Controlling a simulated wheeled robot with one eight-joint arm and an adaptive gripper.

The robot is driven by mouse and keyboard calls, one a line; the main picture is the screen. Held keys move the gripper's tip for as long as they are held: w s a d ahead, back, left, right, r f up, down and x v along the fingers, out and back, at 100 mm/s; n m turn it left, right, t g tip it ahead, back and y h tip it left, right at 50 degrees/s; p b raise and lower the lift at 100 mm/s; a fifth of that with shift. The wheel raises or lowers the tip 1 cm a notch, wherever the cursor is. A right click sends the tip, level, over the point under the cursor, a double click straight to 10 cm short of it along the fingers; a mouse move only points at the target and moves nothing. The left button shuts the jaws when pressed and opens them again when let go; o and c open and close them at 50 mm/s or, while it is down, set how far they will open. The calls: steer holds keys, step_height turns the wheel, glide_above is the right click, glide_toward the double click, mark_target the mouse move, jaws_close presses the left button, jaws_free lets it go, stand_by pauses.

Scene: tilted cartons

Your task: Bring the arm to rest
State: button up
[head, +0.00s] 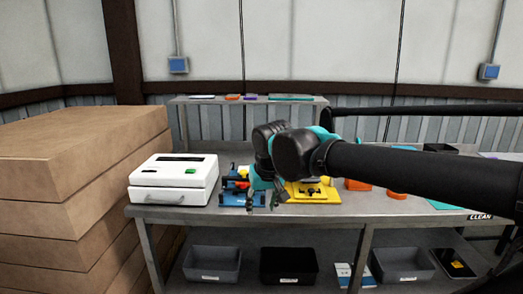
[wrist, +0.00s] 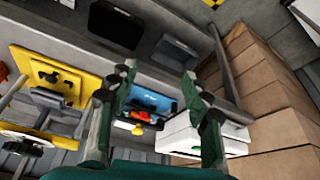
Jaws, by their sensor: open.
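My black and teal arm (head: 430,176) reaches in from the right in the head view, held above the metal table (head: 340,212). My gripper (wrist: 156,82) is open in the wrist view, with its two dark green fingers apart and nothing between the tips. In the head view the gripper is partly hidden by the wrist joints and hangs near the blue fixture (head: 236,199) and the yellow fixture (head: 318,196). The blue fixture, with orange and yellow parts on it, also shows beyond the fingers in the wrist view (wrist: 165,103).
A white box-shaped device (head: 172,180) stands at the table's left end. Stacked cartons (head: 85,150) rise at the left. Dark bins (head: 212,265) sit on the shelf below. An orange part (head: 358,185) lies right of the yellow fixture. A narrow shelf (head: 250,101) stands behind the table.

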steer(key=s+d+f+m, duration=0.1)
steer(key=s+d+f, duration=0.2)
steer(key=d+f, duration=0.6)
steer(key=s+d+f+m+h, duration=0.1)
steer(key=s+d+f, duration=0.3)
steer(key=d+f, duration=0.6)
step_height(320, 180, down, 2)
steer(key=shift+f+m, duration=0.2)
steer(key=shift+m, duration=0.4)
